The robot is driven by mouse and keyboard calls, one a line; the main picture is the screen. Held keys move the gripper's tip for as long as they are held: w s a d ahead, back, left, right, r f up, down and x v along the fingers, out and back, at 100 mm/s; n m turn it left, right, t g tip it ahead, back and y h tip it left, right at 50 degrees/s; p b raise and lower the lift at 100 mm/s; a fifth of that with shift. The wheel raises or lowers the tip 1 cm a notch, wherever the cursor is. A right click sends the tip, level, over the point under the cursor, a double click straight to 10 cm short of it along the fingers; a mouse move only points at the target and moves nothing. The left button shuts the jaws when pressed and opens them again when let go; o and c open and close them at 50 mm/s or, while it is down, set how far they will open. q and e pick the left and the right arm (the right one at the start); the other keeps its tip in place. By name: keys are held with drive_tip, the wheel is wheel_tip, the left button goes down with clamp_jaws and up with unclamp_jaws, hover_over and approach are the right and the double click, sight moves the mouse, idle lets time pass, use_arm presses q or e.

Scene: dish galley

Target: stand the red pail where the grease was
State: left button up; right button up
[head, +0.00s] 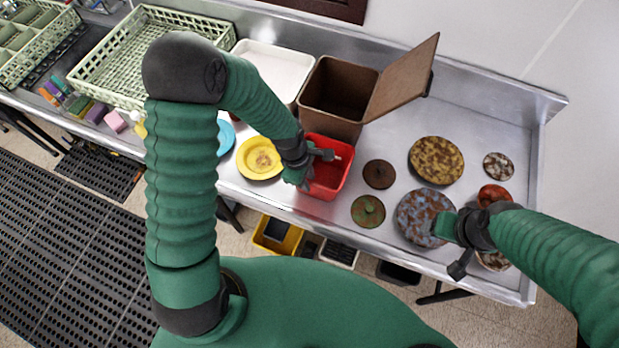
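The red pail (328,176) is an open, squarish tub standing on the steel counter, just in front of the brown lidded bin. My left gripper (312,167) is at the pail's left rim, with a dark part reaching over the opening. I cannot tell whether it is open or shut on the rim. The gripper and wrist hide part of the pail's left side. I cannot identify grease or a grease spot for certain.
The brown bin (338,92) has its lid raised. A yellow plate (258,158) lies left of the pail. Right of it lie a dark brown disc (379,174), a green lid (368,211), a yellow-brown plate (436,160) and a mottled plate (424,212). The counter's far right is partly bare.

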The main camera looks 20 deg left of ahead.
use_arm(q)
drive_tip(key=shift+s+a, duration=0.1)
drive_tip(key=shift+a, duration=0.1)
drive_tip(key=shift+r, duration=0.3)
wheel_tip(320, 180, up, 11)
drive_tip(key=a+b, duration=0.1)
drive_tip(key=b, duration=0.1)
drive_tip(key=s+a+m+t+y, duration=0.1)
drive_tip(key=s+m, duration=0.7)
drive_tip(key=m, duration=0.9)
drive_tip(key=shift+s+a+m+t+y, duration=0.3)
drive_tip(key=shift+a+y, duration=0.1)
drive_tip(key=shift+a, duration=0.45)
use_arm(e)
drive_tip(key=shift+s+d+f, duration=0.1)
drive_tip(key=shift+s+f, duration=0.15)
drive_tip(key=shift+f, duration=0.5)
